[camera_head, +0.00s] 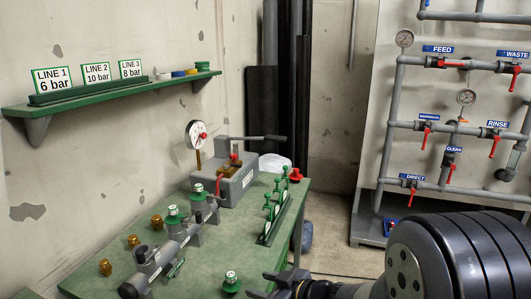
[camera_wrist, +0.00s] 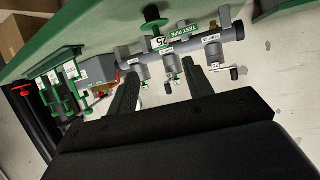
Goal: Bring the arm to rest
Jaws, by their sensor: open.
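My arm (camera_head: 420,262) reaches in from the lower right of the head view. My gripper (camera_head: 264,285) is at the bottom edge there, partly cut off, near the bench's front edge. In the wrist view its two dark fingers (camera_wrist: 160,88) stand apart with nothing held between them. Beyond them is the grey test pipe (camera_wrist: 182,46) with its branch fittings. The test pipe also lies on the bench in the head view (camera_head: 163,259), to the left of my gripper. A green-topped part (camera_head: 231,282) stands on the bench just left of my gripper.
The green bench (camera_head: 210,258) also carries a grey pump box with a gauge (camera_head: 238,185), a rack of green-handled parts (camera_head: 272,212), a red part (camera_head: 295,175) and several brass pieces. A shelf (camera_head: 110,92) hangs above. A pipe panel (camera_head: 450,130) stands at right.

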